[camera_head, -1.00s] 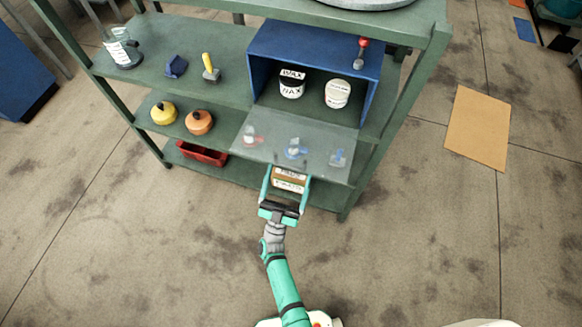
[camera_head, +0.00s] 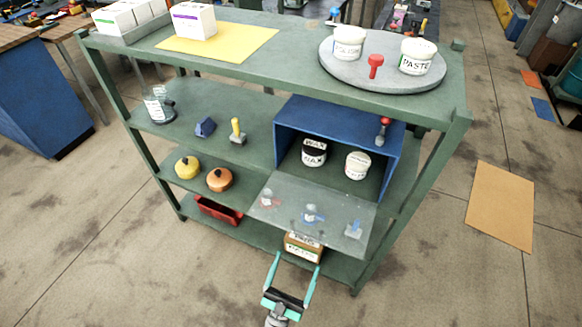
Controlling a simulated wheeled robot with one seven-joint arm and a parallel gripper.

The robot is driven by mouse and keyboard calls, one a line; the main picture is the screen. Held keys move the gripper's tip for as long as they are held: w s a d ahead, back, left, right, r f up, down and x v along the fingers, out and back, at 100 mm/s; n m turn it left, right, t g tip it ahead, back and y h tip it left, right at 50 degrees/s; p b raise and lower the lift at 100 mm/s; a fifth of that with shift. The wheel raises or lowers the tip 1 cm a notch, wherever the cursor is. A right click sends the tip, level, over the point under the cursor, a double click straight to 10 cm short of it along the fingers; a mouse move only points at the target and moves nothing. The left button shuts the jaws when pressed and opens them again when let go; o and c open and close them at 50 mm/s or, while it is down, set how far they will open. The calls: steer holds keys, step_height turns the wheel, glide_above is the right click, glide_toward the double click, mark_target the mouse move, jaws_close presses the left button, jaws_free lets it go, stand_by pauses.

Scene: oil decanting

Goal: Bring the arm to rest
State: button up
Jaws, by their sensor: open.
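My gripper (camera_head: 292,270) is at the bottom middle of the head view, in front of the green shelf unit (camera_head: 230,98). Its two teal fingers are spread and nothing is between them. A brown box (camera_head: 303,247) with a white label sits low in the shelf unit, just beyond the fingertips and apart from them. The rest of my arm is cut off by the lower picture edge.
A blue cubby (camera_head: 335,117) holds two labelled jars, and a clear panel (camera_head: 320,212) juts out in front of it, above the brown box. A round grey turntable (camera_head: 381,75) with tubs stands on top. Open floor lies left and right, with a tan sheet (camera_head: 501,206) at right.

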steer(key=s+d+f+n+g, duration=0.1)
steer(key=s+d+f+g, duration=0.3)
steer(key=d+f, duration=0.15)
steer(key=s+d+f+g, duration=0.3)
steer(key=d+f+g, duration=0.1)
steer(key=d, duration=0.3)
steer(key=s+a+f+n+g+y, duration=0.2)
steer(key=s+f+y, duration=0.1)
steer(key=s, duration=0.3)
steer(key=s+a+f+n+g+y, duration=0.1)
steer(key=s+f+g+y, duration=0.2)
steer(key=s, duration=0.3)
steer(key=s+a+r+n+t+y, duration=0.15)
steer(key=s+a+r+y, duration=0.35)
steer(key=a+r, duration=0.5)
steer(key=a+r+t, duration=0.3)
steer(key=r, duration=1.5)
steer(key=shift+s+t+y, duration=0.2)
steer(key=shift+t+y, duration=0.15)
steer(key=shift+y, duration=0.05)
